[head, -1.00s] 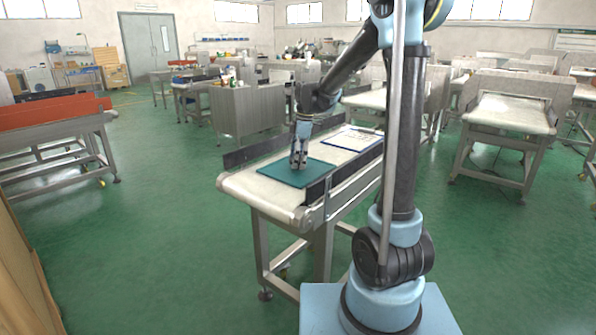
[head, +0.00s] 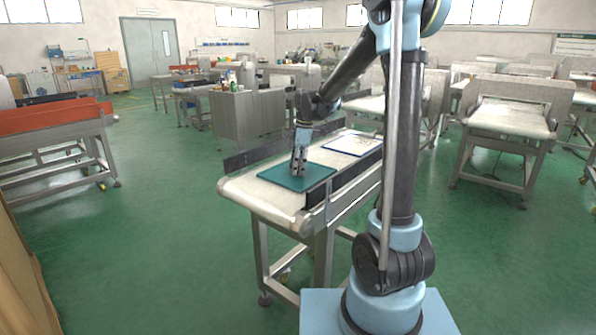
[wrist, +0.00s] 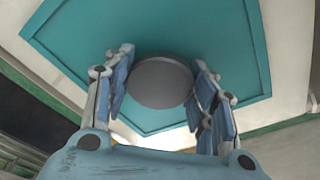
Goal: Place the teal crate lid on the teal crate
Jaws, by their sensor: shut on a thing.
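The teal crate lid (head: 275,177) is a flat teal panel at the near end of the conveyor table. The wrist view shows its teal surface (wrist: 80,35) and a round grey knob (wrist: 160,82) in its middle. My gripper (head: 299,173) is above the lid, with its fingers pointing down. In the wrist view its fingers are on either side of the knob, shut on it. I cannot tell whether the lid rests on the belt or is slightly above it. I cannot make out the teal crate in either view.
The conveyor table (head: 236,189) has dark side rails (head: 252,155). A white, blue-edged flat item (head: 352,146) lies farther along it. An orange-topped conveyor (head: 50,118) stands at left. More tables are at right and behind. Green floor at left is open.

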